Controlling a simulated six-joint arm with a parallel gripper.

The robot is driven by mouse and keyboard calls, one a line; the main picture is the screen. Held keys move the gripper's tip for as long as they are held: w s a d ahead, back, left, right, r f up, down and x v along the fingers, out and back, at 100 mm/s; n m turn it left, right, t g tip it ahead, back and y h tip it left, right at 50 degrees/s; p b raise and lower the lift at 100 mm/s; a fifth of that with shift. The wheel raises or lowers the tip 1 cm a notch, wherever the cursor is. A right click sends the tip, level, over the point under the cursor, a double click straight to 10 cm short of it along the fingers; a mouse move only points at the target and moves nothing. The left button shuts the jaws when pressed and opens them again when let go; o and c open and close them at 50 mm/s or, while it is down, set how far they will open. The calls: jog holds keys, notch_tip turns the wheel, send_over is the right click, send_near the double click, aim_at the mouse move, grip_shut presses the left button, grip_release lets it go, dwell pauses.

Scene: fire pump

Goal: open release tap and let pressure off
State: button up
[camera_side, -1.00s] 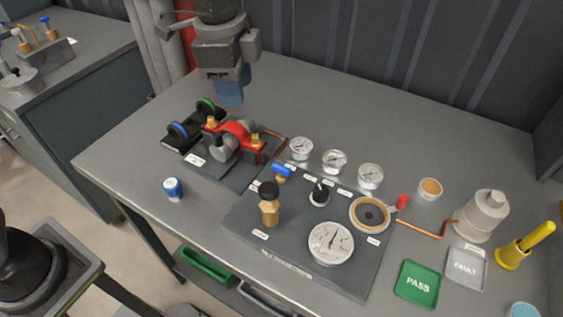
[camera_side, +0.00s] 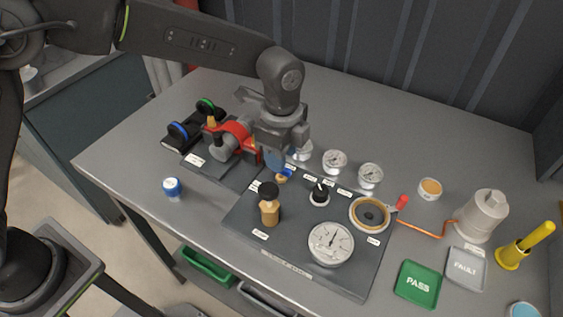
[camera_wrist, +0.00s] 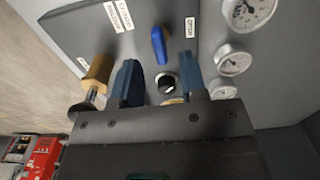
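A small tap with a blue lever (camera_side: 286,174) on a brass body sits at the back left of the grey test panel (camera_side: 238,217). I take it for the release tap, as its labels are too small to read surely. In the wrist view the blue lever (camera_wrist: 159,45) lies just beyond the gap between my blue fingertips. My gripper (camera_side: 274,160) is just above and behind the tap, partly hiding it. In the wrist view my gripper (camera_wrist: 159,75) is open, its fingers apart with nothing held. The large dial gauge (camera_side: 331,244) has its needle near upright.
A brass valve with a black knob (camera_side: 268,204) stands in front of the tap. A black selector knob (camera_side: 320,192) and several small gauges (camera_side: 334,161) are to the right. The red pump (camera_side: 236,133) is close on the left. A blue-capped pot (camera_side: 172,188) stands apart.

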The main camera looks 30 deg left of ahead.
jog(key=shift+f, duration=1.7)
grip_shut()
